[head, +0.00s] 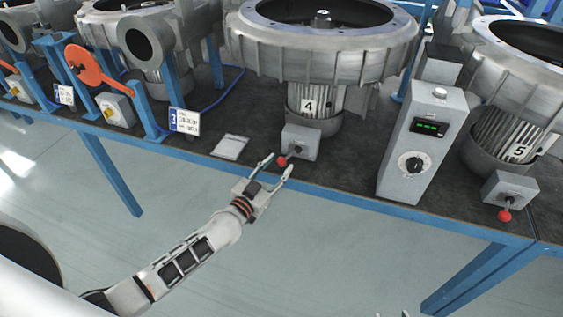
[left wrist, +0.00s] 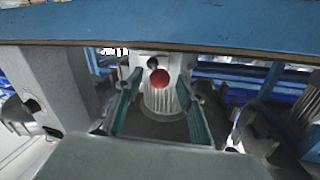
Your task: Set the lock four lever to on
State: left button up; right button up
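The lock four box (head: 300,143) is a small grey box on the bench's front edge, below the blower labelled 4 (head: 309,106). Its lever ends in a red ball knob (head: 282,161) that points down toward the front left. The knob also shows in the left wrist view (left wrist: 160,77). My left gripper (head: 281,163) is open, with its two fingers on either side of the knob. In the left wrist view a gap shows between the knob and each finger (left wrist: 160,90). Only small grey tips, perhaps of my right gripper (head: 393,313), show at the bottom edge.
A grey control box (head: 422,140) with a green display and a dial stands right of lock four. Another lever with a red knob (head: 504,215) sits below blower 5. A red handle (head: 88,66) is at left.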

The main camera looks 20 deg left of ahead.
aim_at(287, 157)
pick_arm(q)
jog(key=shift+x, duration=1.4)
grip_shut()
